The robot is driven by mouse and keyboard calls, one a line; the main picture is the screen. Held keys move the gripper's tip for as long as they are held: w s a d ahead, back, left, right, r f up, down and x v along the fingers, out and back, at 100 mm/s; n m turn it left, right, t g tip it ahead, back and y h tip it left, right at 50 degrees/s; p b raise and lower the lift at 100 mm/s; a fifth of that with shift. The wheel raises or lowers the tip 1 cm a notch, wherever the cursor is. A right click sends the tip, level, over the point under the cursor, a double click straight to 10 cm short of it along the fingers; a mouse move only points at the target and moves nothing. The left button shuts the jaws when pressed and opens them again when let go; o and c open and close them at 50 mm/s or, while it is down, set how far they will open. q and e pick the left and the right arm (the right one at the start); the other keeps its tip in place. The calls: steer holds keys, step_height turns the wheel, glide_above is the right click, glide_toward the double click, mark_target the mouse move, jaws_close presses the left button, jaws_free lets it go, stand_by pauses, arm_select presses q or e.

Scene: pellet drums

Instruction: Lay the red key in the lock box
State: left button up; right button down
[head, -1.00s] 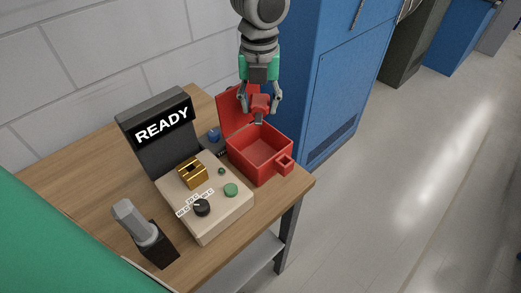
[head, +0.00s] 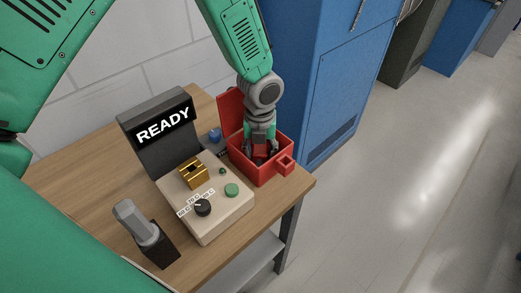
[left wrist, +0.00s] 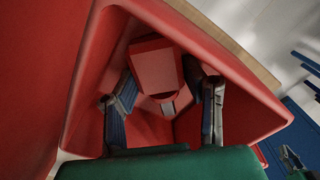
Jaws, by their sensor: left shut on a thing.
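The open red lock box (head: 262,176) stands at the right corner of the table, its lid (head: 229,108) raised at the back. My left gripper (head: 260,153) points down into the box's opening, with its fingers below the rim. It is shut on the red key (head: 261,149), which is partly hidden by the fingers. In the left wrist view the key (left wrist: 155,68) shows between the two fingers (left wrist: 164,102), with the red box walls (left wrist: 85,85) around them. I cannot tell whether the key touches the box floor. My right gripper is not in view.
Left of the box is a beige control panel (head: 214,215) with a black READY display (head: 162,132) and a brass block (head: 193,173). A grey-handled tool (head: 136,222) stands in a black holder at the front. A blue cabinet (head: 322,85) rises behind the box.

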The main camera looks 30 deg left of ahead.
mark_target(260, 151)
arm_select(q)
steer(key=o, duration=1.2)
steer(key=shift+c, duration=0.2)
steer(key=shift+d, duration=0.1)
step_height(260, 151, up, 12)
